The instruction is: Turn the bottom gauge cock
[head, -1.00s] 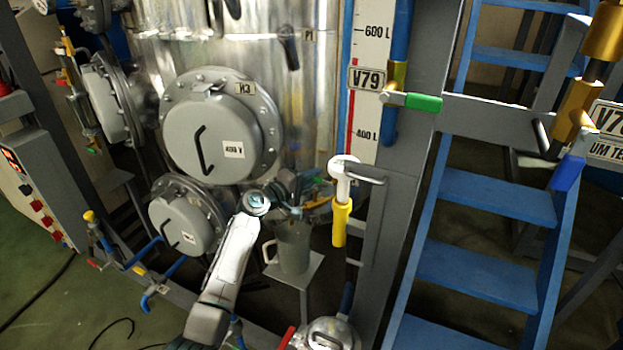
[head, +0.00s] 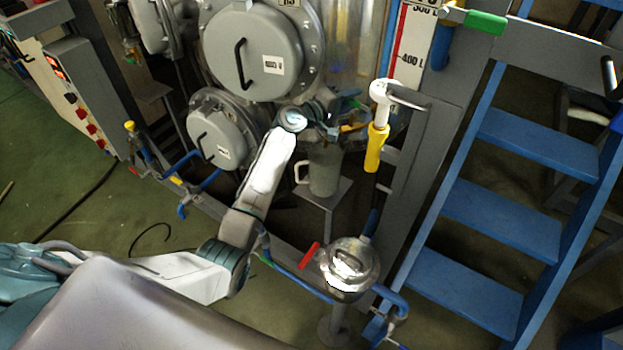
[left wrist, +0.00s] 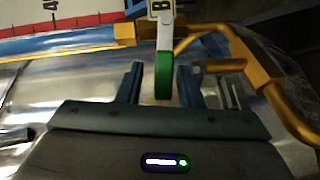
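The bottom gauge cock shows in the left wrist view as a pale lever with a green grip (left wrist: 164,76), marked with a letter B, on a brass fitting. My left gripper (left wrist: 162,85) has its two dark fingers apart, one on each side of the green grip. A gap shows on both sides of the grip. In the head view my left gripper (head: 330,122) is at the foot of the steel vessel, among small brass and green parts that are too small to tell apart. My right gripper is not in view.
A golden pipe (left wrist: 262,80) bends close by on the right in the wrist view. A yellow-handled valve (head: 377,148) hangs right of the gripper, a grey jug (head: 324,172) stands below it, and blue stairs (head: 500,200) stand at the right. A higher green-handled cock (head: 485,22) is by the scale.

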